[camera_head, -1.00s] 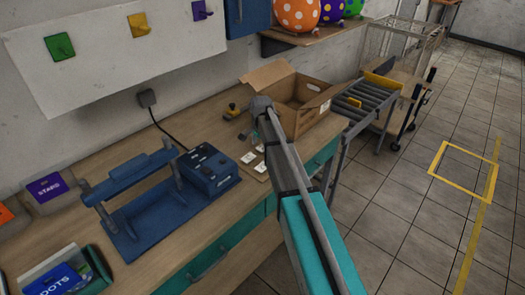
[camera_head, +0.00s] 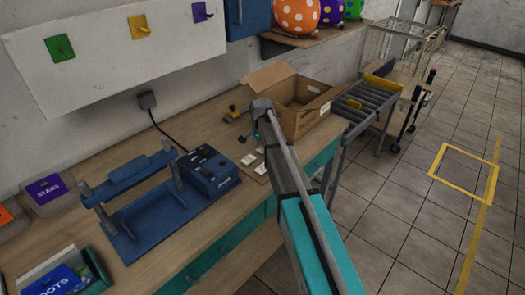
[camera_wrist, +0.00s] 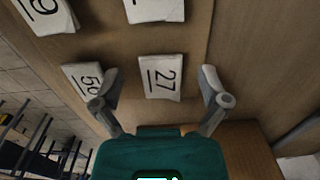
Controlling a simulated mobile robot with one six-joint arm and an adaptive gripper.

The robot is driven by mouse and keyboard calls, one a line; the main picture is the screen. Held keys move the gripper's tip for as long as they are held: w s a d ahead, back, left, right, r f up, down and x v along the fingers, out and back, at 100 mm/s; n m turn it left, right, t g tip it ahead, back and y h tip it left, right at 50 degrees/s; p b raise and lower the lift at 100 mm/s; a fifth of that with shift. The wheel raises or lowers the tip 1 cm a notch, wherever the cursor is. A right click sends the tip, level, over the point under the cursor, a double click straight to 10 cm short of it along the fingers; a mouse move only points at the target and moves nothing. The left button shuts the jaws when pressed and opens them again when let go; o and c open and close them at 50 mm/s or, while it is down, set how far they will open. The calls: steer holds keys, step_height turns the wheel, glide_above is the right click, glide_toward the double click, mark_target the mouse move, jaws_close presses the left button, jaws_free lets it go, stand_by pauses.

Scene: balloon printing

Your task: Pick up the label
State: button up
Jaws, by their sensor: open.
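Several white labels lie on a wooden surface in the wrist view. The label marked 27 (camera_wrist: 161,78) is in the middle, between the fingers' lines. Another label (camera_wrist: 83,79), apparently marked 50, lies beside the left finger and is partly covered by it. Two more labels, one ending in 9 (camera_wrist: 46,14) and one with its marking cut off (camera_wrist: 153,9), are at the top edge. My gripper (camera_wrist: 160,88) is open and empty, with its fingers on either side of the 27 label. In the head view, labels (camera_head: 249,159) show beside my arm, which hides the gripper's fingers partly.
An open cardboard box (camera_head: 300,110) stands just behind and right of my gripper. A blue press-like machine (camera_head: 150,205) and a blue control box (camera_head: 208,170) stand left on the bench. Open floor lies to the right.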

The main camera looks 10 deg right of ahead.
steer(key=shift+f, duration=0.1)
stand_by(0.4)
steer(key=c, duration=0.8)
